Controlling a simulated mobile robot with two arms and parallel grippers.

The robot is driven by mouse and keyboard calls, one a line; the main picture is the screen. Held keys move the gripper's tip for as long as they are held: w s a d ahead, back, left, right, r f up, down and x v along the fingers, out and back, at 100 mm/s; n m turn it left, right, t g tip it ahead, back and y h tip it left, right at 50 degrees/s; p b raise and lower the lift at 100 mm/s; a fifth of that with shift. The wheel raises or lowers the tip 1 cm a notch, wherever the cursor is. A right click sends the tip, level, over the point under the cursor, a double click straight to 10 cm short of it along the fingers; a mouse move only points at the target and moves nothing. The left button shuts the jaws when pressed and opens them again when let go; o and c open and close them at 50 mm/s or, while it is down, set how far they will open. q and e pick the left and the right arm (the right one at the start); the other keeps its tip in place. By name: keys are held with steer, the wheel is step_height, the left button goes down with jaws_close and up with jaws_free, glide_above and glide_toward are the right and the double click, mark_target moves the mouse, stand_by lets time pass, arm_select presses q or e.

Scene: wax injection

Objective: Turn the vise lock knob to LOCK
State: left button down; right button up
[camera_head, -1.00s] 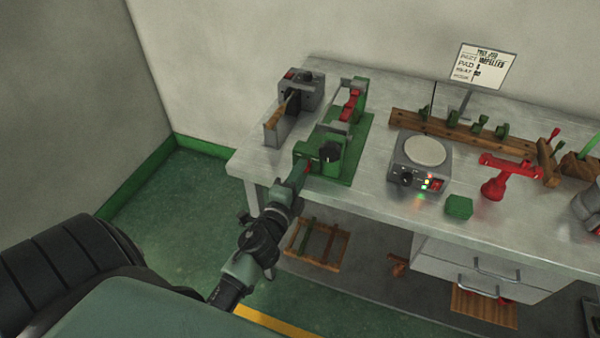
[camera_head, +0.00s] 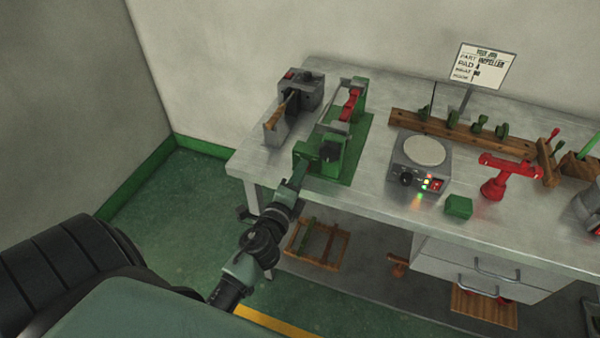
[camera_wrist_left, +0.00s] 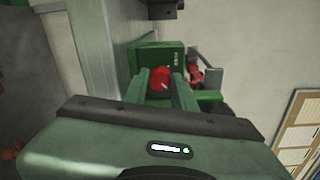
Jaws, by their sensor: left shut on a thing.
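The green vise (camera_head: 334,146) stands on a green base near the left end of the bench, with a black round part on its front and red parts toward the back. My left gripper (camera_head: 301,168) reaches its front left corner. In the left wrist view, the red lock knob (camera_wrist_left: 160,78) sits between the two green fingers, in front of a green block (camera_wrist_left: 172,54) with small white marks too small to read. The gripper is shut on the knob. In the head view the knob is hidden by the gripper. My right gripper is not in view.
A grey machine (camera_head: 300,90) with a wooden-handled tool stands left of the vise. A grey hotplate (camera_head: 420,160) with lit lamps, a green block (camera_head: 458,206) and a red stand (camera_head: 495,184) are to the right. A wooden rack (camera_head: 460,131) lies behind.

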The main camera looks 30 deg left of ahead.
arm_select(q)
steer(key=c, duration=1.1)
jaws_free()
steer(key=shift+c, duration=0.2)
steer(key=b+v, duration=0.2)
steer(key=v, duration=0.5)
steer(key=shift+s, duration=0.4)
steer(key=shift+d+f, duration=0.1)
